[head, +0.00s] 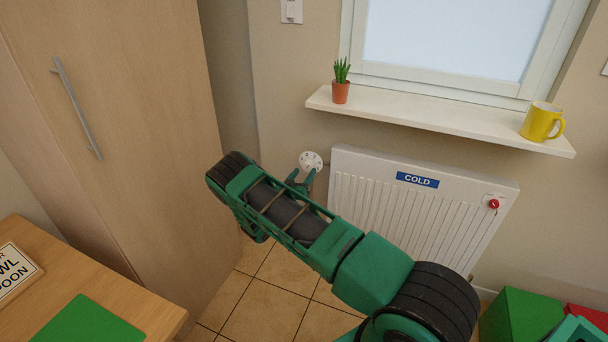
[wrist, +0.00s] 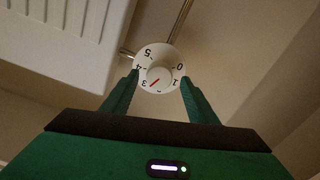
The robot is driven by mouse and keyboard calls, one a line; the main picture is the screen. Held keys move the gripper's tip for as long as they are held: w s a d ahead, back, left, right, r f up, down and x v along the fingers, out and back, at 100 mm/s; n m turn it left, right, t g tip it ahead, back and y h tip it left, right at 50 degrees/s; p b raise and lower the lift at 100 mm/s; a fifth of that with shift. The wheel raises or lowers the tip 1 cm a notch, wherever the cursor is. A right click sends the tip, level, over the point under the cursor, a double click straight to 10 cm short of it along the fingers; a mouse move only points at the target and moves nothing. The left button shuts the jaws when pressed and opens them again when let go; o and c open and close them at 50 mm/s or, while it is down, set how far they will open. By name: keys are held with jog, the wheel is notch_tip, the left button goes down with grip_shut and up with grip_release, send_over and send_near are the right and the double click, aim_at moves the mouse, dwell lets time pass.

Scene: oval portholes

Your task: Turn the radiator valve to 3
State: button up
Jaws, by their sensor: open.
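The radiator valve (wrist: 160,57) is a white round dial with black numbers 0 to 5 on its face. A red line on its raised middle knob points down and left in the wrist view, close to the 3; I cannot tell whether it is exactly on it. In the head view the valve (head: 311,160) sits at the left end of the radiator. My gripper (wrist: 160,78) is open, with one green finger on each side of the dial. I cannot tell whether either finger touches it. In the head view my gripper (head: 303,178) is at the valve.
The white radiator (head: 420,215) carries a blue "COLD" sign (head: 417,180) and a red knob (head: 493,204). Above is a sill (head: 440,121) with a plant (head: 341,88) and a yellow mug (head: 541,121). A wooden cabinet (head: 120,130) stands left; a table (head: 150,308) is at lower left.

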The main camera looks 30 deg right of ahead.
jog(key=v, duration=0.8)
jog(key=shift+s, duration=0.2)
jog(key=shift+a, duration=0.15)
